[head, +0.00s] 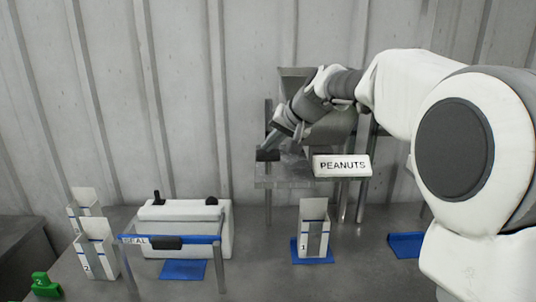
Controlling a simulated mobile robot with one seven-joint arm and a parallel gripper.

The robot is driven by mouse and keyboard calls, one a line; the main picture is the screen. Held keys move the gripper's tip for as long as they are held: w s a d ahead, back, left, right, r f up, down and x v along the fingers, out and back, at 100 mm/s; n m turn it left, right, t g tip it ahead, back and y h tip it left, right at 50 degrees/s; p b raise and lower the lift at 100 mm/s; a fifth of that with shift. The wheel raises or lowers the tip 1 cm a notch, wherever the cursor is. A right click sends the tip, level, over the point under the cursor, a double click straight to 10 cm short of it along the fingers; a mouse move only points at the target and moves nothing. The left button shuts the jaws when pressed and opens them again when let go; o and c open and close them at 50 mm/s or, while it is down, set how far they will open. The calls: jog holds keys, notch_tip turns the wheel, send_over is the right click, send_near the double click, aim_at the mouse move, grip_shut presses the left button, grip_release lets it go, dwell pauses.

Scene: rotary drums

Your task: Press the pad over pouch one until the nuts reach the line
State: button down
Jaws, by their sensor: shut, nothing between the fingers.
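Pouch one (308,212) is white, marked 1, and stands upright on a blue mat (297,256) below the hopper. It has a grey strip down its front and a blue line across it. I cannot make out any nuts in it. A grey metal hopper (297,78) stands above, with a sign reading PEANUTS (343,166). A dark pad (267,156) sits at the front left of the hopper stand. My gripper (270,143) is shut and empty, pointing down just over this pad. I cannot tell whether the fingertips touch it.
Pouch two (96,253) stands at the left with another pouch (84,202) behind it. A white sealing machine (214,240) with a blue SEAL bar (200,240) stands beside them. A green object (45,285) lies front left. Another blue mat (405,243) is at right.

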aim_at(270, 155)
jog(key=shift+f+b, duration=1.25)
jog(key=shift+f, duration=0.3)
dwell(0.8)
jog(key=shift+r, duration=0.1)
jog(key=shift+r+p, duration=1.65)
jog(key=shift+r, duration=0.4)
notch_tip(270, 155, up, 5)
jog(key=p, duration=0.4)
jog(key=shift+r, duration=0.1)
jog(key=s+d+f+h, duration=0.1)
jog(key=s+d+f, duration=0.2)
jog(key=s, duration=0.9)
jog(key=s+d+f+n+g+h, duration=0.1)
jog(key=s+d+f, duration=0.3)
jog(key=s, duration=0.8)
jog(key=s+d+f+h, duration=0.3)
jog(key=s+d+f, duration=0.1)
jog(key=s, duration=0.8)
jog(key=shift+d+f+n+g, duration=0.2)
jog(key=shift+d+n+g, duration=0.2)
jog(key=shift+d, duration=0.1)
